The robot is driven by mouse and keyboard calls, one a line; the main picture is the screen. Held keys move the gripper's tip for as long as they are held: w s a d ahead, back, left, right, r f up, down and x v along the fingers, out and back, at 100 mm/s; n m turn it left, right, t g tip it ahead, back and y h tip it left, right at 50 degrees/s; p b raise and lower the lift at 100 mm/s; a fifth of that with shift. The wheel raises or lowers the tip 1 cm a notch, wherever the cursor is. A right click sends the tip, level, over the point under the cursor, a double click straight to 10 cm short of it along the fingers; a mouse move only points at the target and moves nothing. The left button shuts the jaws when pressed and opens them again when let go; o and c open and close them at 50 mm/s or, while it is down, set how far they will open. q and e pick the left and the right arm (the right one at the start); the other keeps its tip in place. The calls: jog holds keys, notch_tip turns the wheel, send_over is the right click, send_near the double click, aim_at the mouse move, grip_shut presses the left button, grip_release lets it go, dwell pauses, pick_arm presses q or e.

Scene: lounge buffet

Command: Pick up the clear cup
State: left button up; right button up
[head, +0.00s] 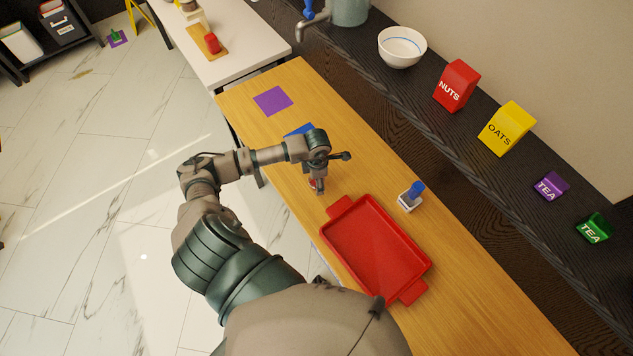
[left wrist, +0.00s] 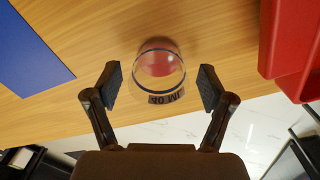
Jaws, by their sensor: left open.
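The clear cup (left wrist: 160,70) stands on the wooden table, with a red patch showing through it and dark lettering on its near side. In the left wrist view it is between the two fingers of my left gripper (left wrist: 161,84), with a gap on each side. The fingers are apart and do not appear to touch it. In the head view my left gripper (head: 318,188) points down at the table near its left edge, and the cup is mostly hidden there. My right gripper is not in view.
A red tray (head: 375,245) lies close by, towards the bottom right. A blue mat (head: 298,130) and a purple mat (head: 273,101) lie further up the table (head: 350,140). A small white holder with a blue top (head: 411,196) stands right of the gripper.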

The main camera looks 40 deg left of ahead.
pick_arm(q)
jog(key=shift+f, duration=0.15)
jog(key=shift+a, duration=0.15)
jog(key=c, duration=1.1)
jog(key=shift+c, duration=0.2)
jog(key=shift+r, duration=0.3)
notch_tip(320, 180, up, 3)
jog(key=shift+w+b, duration=0.1)
jog(key=shift+b, duration=0.25)
jog(key=s+r+b, duration=0.1)
jog(key=s+b, duration=0.1)
jog(key=s, duration=1.4)
jog(key=shift+r, duration=0.25)
jog(key=shift+s+a, duration=0.1)
